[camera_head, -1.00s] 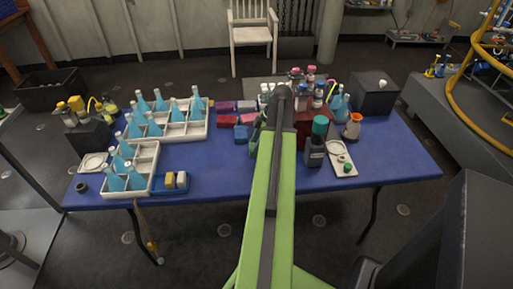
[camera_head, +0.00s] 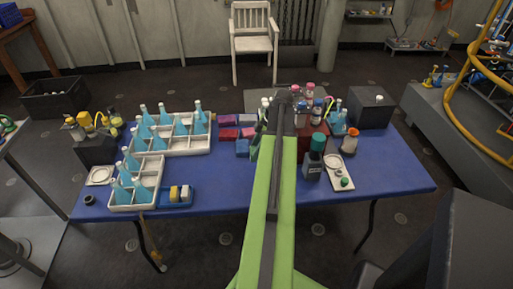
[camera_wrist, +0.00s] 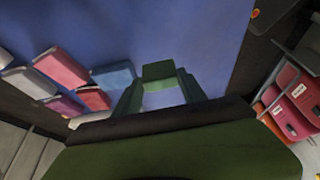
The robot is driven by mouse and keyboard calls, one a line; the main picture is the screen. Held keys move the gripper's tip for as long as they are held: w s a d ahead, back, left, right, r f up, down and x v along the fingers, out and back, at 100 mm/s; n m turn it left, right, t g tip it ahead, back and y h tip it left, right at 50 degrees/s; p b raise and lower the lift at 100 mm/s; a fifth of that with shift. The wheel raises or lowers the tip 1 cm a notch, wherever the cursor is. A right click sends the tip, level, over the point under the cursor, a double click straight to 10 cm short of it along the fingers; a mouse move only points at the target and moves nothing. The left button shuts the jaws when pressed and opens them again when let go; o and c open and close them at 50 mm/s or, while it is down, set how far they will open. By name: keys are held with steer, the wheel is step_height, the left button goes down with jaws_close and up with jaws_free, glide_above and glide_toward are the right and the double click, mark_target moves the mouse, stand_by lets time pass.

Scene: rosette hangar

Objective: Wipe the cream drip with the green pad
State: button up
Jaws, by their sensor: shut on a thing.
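My gripper (camera_wrist: 160,88) shows in the wrist view, its dark green fingers closed on a small green block, the green pad (camera_wrist: 158,71). Blue tabletop lies below and beyond the pad. I cannot tell whether the pad touches it. In the head view my green arm reaches over the table and hides most of the gripper. A small pale spot (camera_head: 379,97) shows on the dark box at the table's back right. I cannot tell whether it is the cream drip; no other drip is clear.
The blue table (camera_head: 220,178) has bare room at front centre. White divided trays (camera_head: 185,147) with blue flasks stand left. Pink and blue blocks (camera_head: 228,134) lie left of my arm. A dark bottle (camera_head: 313,167) and a white tray (camera_head: 334,165) stand right, with several bottles behind.

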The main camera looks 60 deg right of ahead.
step_height(320, 180, up, 3)
steer(key=p, duration=0.3)
steer(key=shift+r, duration=0.1)
